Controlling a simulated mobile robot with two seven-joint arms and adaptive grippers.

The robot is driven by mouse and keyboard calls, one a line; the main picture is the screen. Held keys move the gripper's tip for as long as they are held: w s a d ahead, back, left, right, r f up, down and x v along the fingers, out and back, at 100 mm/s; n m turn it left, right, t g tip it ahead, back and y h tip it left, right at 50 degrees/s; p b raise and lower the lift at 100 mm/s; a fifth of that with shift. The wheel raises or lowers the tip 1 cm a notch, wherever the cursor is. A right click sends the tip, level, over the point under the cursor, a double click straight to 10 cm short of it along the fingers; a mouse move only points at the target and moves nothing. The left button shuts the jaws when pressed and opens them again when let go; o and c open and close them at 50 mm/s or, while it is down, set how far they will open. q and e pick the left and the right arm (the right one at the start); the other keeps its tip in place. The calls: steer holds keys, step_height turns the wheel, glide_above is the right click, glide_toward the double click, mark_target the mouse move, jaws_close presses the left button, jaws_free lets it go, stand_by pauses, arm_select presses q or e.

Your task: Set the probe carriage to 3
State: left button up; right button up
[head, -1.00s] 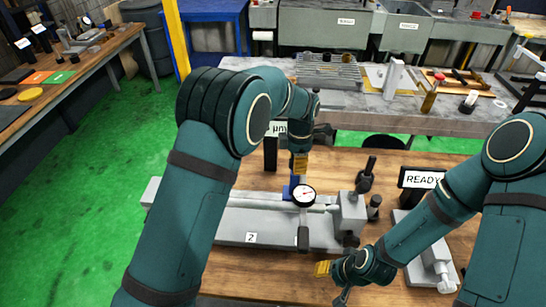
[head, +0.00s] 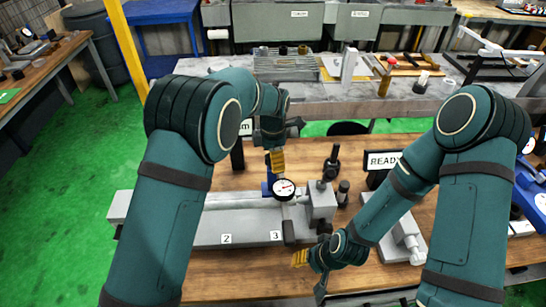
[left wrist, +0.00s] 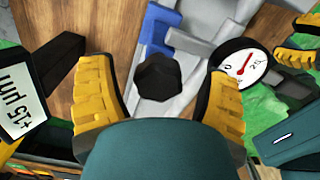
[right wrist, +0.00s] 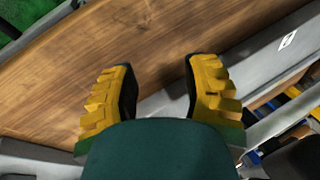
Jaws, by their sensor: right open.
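The probe carriage (head: 268,189) is blue, with a white dial gauge (head: 284,188), and sits on the long grey bed near its right block. A dark pointer-like piece (head: 288,232) hangs in front of the bed, just right of the label 3 (head: 276,236); the label 2 (head: 227,239) is further left. My left gripper (head: 277,160) is just above the carriage. In the left wrist view its fingers are apart, with a black knob (left wrist: 157,77) between them and gaps visible; contact cannot be told. My right gripper (head: 300,258) is open and empty in front of the bed.
A READY sign (head: 384,160) and a grey fixture (head: 408,232) stand on the right. Black posts (head: 332,165) stand behind the bed's right end. A sign reading +15 µm (left wrist: 18,95) stands left of my left gripper. Bare wooden tabletop (right wrist: 90,75) lies under my right gripper.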

arm_select(q)
steer(key=shift+r, duration=0.1)
step_height(320, 180, up, 12)
stand_by(0.5)
arm_select(e)
steer(key=shift+s, duration=0.1)
